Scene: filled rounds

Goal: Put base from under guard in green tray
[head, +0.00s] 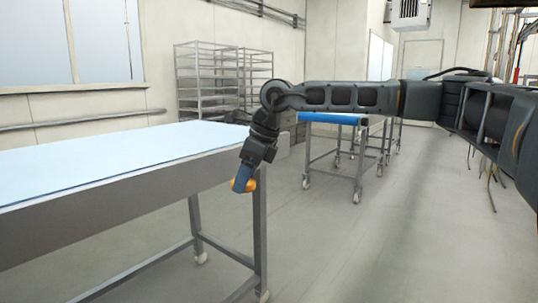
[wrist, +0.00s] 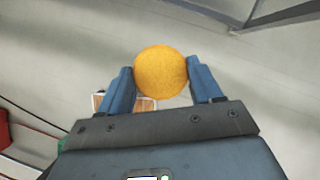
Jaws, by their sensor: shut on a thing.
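My gripper (head: 243,183) is shut on a round, flat, orange-yellow base, whose edge (head: 250,186) shows at the fingertips. In the wrist view the base (wrist: 161,72) is held between the two blue fingers, above the floor. In the head view it hangs beside the right end of the near table. A sliver of green (wrist: 61,146) shows at the lower left of the wrist view; I cannot tell if it is the green tray. I see no guard.
A long table with a pale blue top (head: 110,155) fills the left. A blue-topped wheeled table (head: 334,118) and wire racks (head: 207,80) stand behind. A red thing (wrist: 5,132) shows at the wrist view's left edge.

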